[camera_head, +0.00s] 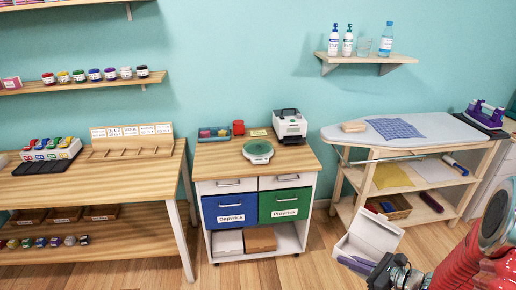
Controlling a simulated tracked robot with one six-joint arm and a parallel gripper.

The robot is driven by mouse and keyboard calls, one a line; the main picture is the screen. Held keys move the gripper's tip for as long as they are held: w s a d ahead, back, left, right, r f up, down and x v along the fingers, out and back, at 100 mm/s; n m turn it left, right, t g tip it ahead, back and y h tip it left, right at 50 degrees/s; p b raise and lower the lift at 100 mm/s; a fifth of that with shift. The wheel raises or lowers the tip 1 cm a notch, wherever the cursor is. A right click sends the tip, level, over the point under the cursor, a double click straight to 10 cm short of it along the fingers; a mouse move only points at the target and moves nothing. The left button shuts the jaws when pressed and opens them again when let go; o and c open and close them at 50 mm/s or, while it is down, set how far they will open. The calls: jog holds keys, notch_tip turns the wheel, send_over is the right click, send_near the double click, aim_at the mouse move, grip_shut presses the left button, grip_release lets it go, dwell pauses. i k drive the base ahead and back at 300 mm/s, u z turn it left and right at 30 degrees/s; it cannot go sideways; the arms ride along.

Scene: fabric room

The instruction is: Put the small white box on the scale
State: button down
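The scale (258,147) is a green, round-topped device on the wooden top of the drawer cart, with nothing on its plate. An open-looking white box (372,232) shows at lower right, right of the cart, tilted in the picture. My gripper (356,265) comes in from the lower right, its dark purple fingers overlapping the box's lower edge. Whether they hold the box or only pass in front of it is unclear. Another white box (229,241) lies on the cart's bottom shelf beside a brown one (260,238). Which is the task's box is not certain.
A white device (290,124) stands right of the scale; a blue-green tray (214,133) and red cup (238,127) are behind left. A wooden table (100,180) is at left, an ironing board (410,130) at right. Floor shows before the cart.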

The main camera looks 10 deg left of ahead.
aim_at(254, 147)
jog(key=z, duration=1.35)
jog(key=i, duration=0.1)
jog(key=u, duration=2.65)
jog(key=i, duration=0.95)
jog(key=z, duration=0.05)
